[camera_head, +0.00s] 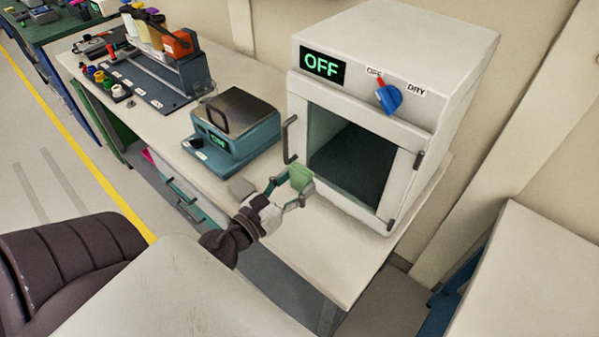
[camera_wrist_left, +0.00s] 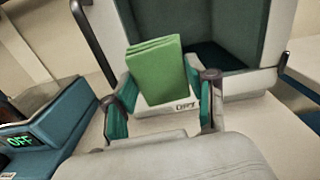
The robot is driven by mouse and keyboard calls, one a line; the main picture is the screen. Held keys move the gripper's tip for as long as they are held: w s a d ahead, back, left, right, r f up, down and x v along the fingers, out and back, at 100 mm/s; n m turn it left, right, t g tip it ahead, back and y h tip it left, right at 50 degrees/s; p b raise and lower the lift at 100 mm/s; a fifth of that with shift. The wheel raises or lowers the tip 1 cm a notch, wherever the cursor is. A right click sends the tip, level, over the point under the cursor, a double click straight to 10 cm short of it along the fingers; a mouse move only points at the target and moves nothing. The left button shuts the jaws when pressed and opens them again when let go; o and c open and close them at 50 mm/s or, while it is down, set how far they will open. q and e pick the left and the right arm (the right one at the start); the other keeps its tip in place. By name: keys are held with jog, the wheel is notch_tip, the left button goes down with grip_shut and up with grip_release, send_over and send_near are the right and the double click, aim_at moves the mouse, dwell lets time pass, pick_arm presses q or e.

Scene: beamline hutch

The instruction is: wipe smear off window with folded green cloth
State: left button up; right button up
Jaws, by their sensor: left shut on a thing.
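The folded green cloth (camera_head: 301,177) is in my left gripper (camera_head: 298,190), above the bench just in front of the white cabinet (camera_head: 447,62). The left wrist view shows the folded green cloth (camera_wrist_left: 158,68) upright between the fingers of the left gripper (camera_wrist_left: 160,103), its folded layers at the top. The window (camera_head: 352,165) in the cabinet front shows a dark interior. I cannot make out a smear or tell whether the cloth touches the front. My right gripper is not in view.
A handle (camera_head: 290,139) juts out left of the window. A rack with bottles (camera_head: 165,60) is farther back. The bench front right of the gripper is clear.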

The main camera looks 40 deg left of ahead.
pick_arm(q)
jog(key=shift+s+f+b, duration=0.2)
jog(key=shift+s+b, duration=0.35)
jog(key=shift+s, duration=0.6)
jog(key=shift+s+r+b, duration=0.2)
jog(key=shift+s+b, duration=0.15)
